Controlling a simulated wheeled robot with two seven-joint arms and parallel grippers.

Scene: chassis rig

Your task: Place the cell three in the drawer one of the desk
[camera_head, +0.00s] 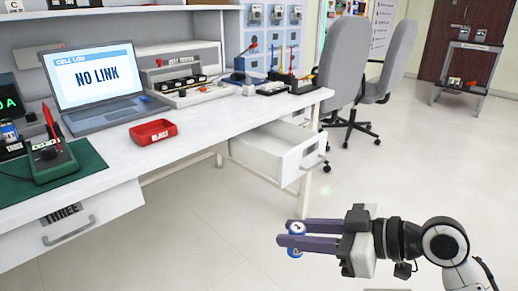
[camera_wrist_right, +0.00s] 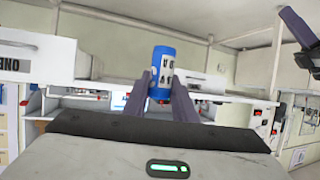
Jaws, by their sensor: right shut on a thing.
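My right gripper (camera_head: 283,233) is shut on a blue and white cell (camera_head: 296,246), held in the air in front of the desk. The cell's white end cap bears a mark too small to read surely. In the right wrist view the cell (camera_wrist_right: 162,74) sits between both fingers. The desk (camera_head: 195,140) has an open drawer (camera_head: 262,152) pulled out at its right end, behind and above the gripper in the picture. A drawer front in the wrist view (camera_wrist_right: 28,50) has a label that seems to read ONE. A dark finger at that view's upper right looks like my left gripper (camera_wrist_right: 297,28).
A shut drawer labelled THREE (camera_head: 70,222) is at the desk's left. On the desktop are a laptop (camera_head: 97,85), a red tray (camera_head: 153,132), a green mat (camera_head: 75,165) and a cell rack (camera_head: 180,85). Chairs (camera_head: 345,60) stand beyond the open drawer. Floor around my gripper is clear.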

